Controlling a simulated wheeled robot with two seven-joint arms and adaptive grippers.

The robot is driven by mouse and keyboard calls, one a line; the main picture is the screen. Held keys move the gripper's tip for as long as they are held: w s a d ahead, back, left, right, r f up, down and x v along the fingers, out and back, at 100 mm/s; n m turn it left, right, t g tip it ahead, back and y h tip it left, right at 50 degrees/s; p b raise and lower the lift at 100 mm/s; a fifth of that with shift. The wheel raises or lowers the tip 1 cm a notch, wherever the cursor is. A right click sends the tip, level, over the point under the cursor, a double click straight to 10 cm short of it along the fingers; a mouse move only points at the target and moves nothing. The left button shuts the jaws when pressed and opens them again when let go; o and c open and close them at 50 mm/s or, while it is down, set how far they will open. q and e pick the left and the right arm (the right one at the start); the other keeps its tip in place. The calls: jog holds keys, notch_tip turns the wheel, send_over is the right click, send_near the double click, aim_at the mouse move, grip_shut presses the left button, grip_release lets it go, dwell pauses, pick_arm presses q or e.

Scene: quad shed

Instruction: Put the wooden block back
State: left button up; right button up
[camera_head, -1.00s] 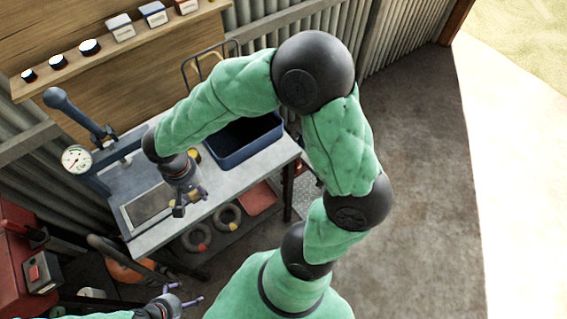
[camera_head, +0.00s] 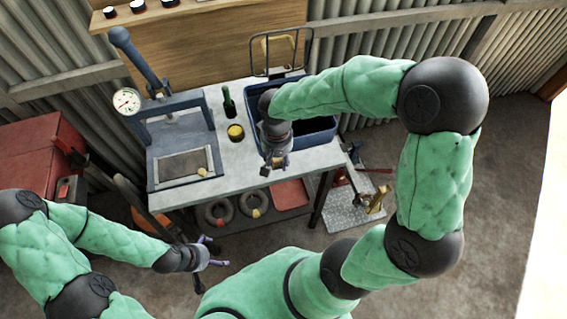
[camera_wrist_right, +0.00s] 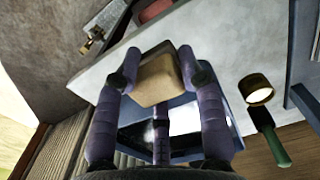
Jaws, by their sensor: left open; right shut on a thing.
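The wooden block (camera_wrist_right: 157,80) is a pale tan block between the fingers of my right gripper in the right wrist view. My right gripper (camera_wrist_right: 160,78) is shut on it, with a finger on either side. In the head view my right gripper (camera_head: 276,165) is over the front part of the grey workbench (camera_head: 228,178), just in front of the blue bin (camera_head: 312,140). I cannot make out the block clearly there. My left gripper (camera_head: 212,264) is open and empty, low in front of the bench.
A blue press with a dial gauge (camera_head: 127,101) stands on the bench's left. A yellow-topped tin (camera_head: 236,132) and a green bottle (camera_head: 228,102) stand between press and bin. A red cabinet (camera_head: 40,150) is at left. A wire rack (camera_head: 282,50) stands behind the bin.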

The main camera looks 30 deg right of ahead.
jog(key=f, duration=0.1)
jog(key=w+d+f, duration=0.1)
jog(key=w+d+f+b, duration=0.1)
jog(key=f, duration=0.1)
jog(key=shift+d, duration=0.25)
jog(key=shift+w+d+f+b, duration=0.1)
jog(key=shift+f+b, duration=0.25)
jog(key=shift+f, duration=0.6)
jog(key=shift+w+d+f+b, duration=0.1)
jog(key=shift+f+b, duration=0.2)
jog(key=shift+f, duration=0.6)
jog(key=shift+f, duration=0.1)
jog(key=o, duration=0.8)
jog(key=shift+c, duration=0.2)
jog(key=shift+o, duration=0.4)
jog(key=shift+r, duration=0.45)
notch_tip(320, 180, up, 11)
jog(key=p, duration=0.3)
jog(key=shift+r+p, duration=0.2)
jog(key=shift+p, duration=0.1)
